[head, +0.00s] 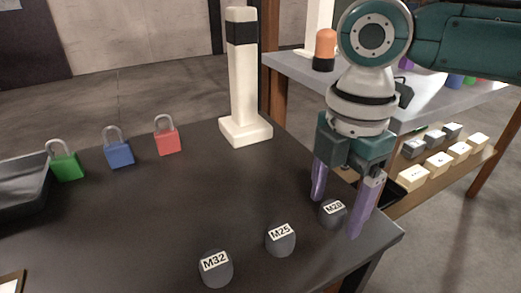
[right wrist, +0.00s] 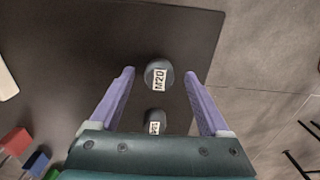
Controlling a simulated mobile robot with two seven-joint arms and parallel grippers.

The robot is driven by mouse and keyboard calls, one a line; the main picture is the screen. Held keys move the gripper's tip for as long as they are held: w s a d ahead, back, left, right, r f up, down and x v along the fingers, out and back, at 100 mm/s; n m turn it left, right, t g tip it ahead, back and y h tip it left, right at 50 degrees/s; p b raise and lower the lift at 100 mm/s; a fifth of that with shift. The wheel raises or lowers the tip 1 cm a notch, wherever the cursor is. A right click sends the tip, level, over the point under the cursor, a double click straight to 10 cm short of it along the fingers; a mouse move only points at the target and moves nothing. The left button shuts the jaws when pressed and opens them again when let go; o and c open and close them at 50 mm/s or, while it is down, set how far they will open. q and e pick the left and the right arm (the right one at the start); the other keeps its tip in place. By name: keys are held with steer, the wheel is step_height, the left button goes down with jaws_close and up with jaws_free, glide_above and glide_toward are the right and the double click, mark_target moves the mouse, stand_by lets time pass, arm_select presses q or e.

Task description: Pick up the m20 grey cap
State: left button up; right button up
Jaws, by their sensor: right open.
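The M20 grey cap (head: 332,213) stands near the right end of the dark table, with a white M20 label on it. My right gripper (head: 338,212) is open and points down, its purple fingers on either side of this cap. In the right wrist view the M20 cap (right wrist: 158,74) lies between the open fingertips (right wrist: 158,73), with a gap on each side. Nothing is held. The M25 cap (head: 281,240) and the M32 cap (head: 215,268) stand in a row to the left. My left gripper does not show.
A white post (head: 243,80) stands at the table's back edge. Green (head: 66,166), blue (head: 120,152) and red (head: 167,140) padlocks stand at the left by a dark tray (head: 22,190). A second table (head: 440,95) with a shelf of labelled boxes is behind the gripper.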

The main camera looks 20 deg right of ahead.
jaws_close()
stand_by(0.6)
